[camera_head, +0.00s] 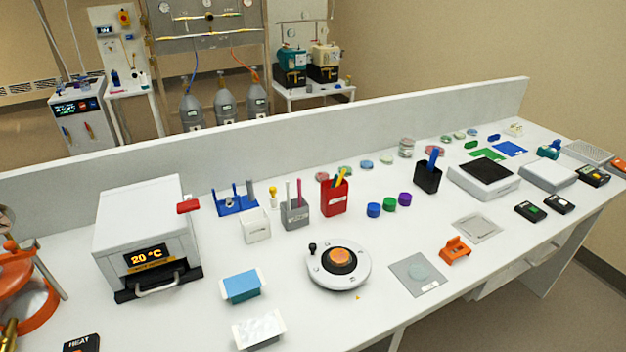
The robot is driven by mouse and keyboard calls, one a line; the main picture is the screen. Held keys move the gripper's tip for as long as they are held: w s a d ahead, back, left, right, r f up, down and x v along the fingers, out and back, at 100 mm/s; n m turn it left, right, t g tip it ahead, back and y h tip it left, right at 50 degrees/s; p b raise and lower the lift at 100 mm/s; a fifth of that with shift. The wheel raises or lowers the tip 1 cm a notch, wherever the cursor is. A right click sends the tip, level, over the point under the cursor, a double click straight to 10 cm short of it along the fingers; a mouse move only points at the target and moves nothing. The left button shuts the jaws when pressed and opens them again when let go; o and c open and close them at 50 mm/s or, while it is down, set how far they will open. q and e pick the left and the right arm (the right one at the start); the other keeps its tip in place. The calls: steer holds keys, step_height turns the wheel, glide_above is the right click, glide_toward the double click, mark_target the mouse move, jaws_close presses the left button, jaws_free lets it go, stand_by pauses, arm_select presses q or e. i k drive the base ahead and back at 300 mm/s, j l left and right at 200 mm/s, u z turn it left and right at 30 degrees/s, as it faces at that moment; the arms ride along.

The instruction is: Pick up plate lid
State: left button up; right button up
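I cannot tell for certain which thing is the plate lid. A flat, pale, rectangular rimmed piece (478,229) lies on the white bench right of centre. A white plate with a grid-like top (590,152) sits at the far right end of the bench. Neither of my grippers shows in the head view.
The white bench (200,320) carries a 20 °C oven (140,225), a round device with an orange top (339,266), an orange holder (455,249), a blue box (242,287) and a white box-like device (483,180). A low wall (300,132) runs behind. The front right is fairly clear.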

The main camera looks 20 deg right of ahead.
mark_target(417, 272)
steer(key=z, duration=1.3)
